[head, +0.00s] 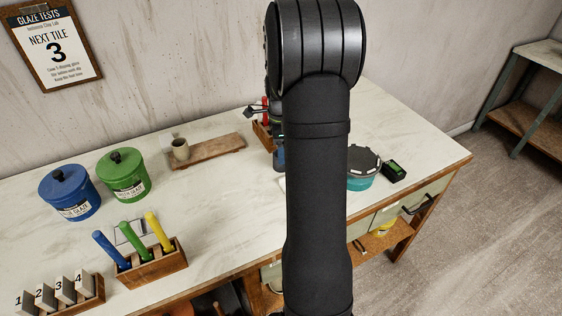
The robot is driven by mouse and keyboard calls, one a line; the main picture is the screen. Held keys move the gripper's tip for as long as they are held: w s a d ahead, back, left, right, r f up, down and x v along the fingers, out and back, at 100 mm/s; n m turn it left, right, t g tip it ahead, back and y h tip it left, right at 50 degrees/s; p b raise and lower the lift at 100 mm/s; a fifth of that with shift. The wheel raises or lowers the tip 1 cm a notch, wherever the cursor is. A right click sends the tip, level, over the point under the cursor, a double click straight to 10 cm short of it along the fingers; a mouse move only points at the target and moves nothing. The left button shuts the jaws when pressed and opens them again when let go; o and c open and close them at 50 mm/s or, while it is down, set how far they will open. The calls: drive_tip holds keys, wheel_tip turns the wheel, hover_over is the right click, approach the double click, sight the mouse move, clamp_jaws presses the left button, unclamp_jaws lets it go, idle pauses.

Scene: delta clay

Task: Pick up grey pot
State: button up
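No lidded pot that is plainly grey shows; part of the bench is hidden behind my arm. A blue lidded pot (69,194) and a green lidded pot (123,176) stand at the left. My arm rises through the middle of the view.
A wooden rack (152,268) with blue, green and yellow sticks stands at the front. Numbered tiles (60,289) stand in a holder at front left. A small black device (393,171) lies right of the tub. The bench middle, left of my arm, is clear.

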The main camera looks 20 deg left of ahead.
wheel_tip(320, 180, down, 5)
drive_tip(key=shift+d+r, duration=0.1)
drive_tip(key=c, duration=1.1)
drive_tip(key=shift+r, duration=0.15)
